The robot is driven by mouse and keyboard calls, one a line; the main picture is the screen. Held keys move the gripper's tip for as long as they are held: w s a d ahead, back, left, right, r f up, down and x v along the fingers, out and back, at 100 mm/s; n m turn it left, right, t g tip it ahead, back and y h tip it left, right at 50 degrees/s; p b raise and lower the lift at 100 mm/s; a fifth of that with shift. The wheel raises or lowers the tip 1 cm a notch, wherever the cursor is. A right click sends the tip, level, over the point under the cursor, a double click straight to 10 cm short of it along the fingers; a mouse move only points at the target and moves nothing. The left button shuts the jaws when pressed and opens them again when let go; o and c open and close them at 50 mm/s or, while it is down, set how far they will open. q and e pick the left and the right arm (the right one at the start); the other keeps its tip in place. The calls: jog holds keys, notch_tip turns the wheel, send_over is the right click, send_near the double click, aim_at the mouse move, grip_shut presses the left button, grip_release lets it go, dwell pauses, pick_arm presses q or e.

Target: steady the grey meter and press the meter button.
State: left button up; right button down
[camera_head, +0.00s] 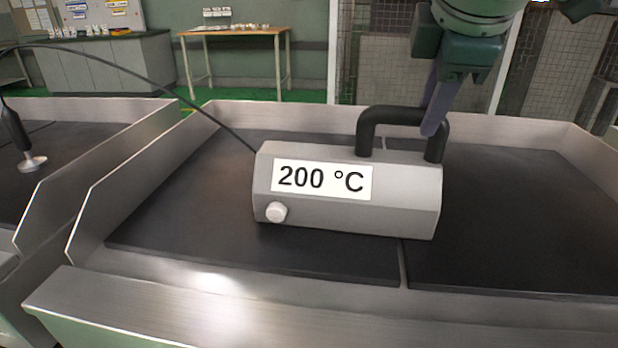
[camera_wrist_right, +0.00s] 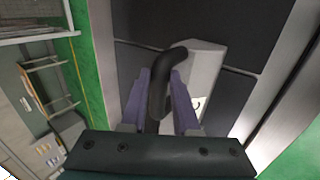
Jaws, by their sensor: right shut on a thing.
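The grey meter (camera_head: 345,212) sits in the metal tray with a white display reading 200 °C. A round white meter button (camera_head: 277,212) is on its front face at the lower left. A black handle (camera_head: 398,115) arches over its top right. My right gripper (camera_head: 434,122) is shut on the handle, coming from above. In the right wrist view the handle (camera_wrist_right: 163,85) lies between the purple fingers (camera_wrist_right: 160,95), with part of the meter (camera_wrist_right: 203,75) beyond. My left gripper is not in view.
A black cable (camera_head: 130,72) runs from the meter's left to a probe with a metal disc foot (camera_head: 32,163) in the left tray. The metal tray rim (camera_head: 190,315) runs along the front. Dark mats left (camera_head: 180,235) and right (camera_head: 530,220) of the meter are bare.

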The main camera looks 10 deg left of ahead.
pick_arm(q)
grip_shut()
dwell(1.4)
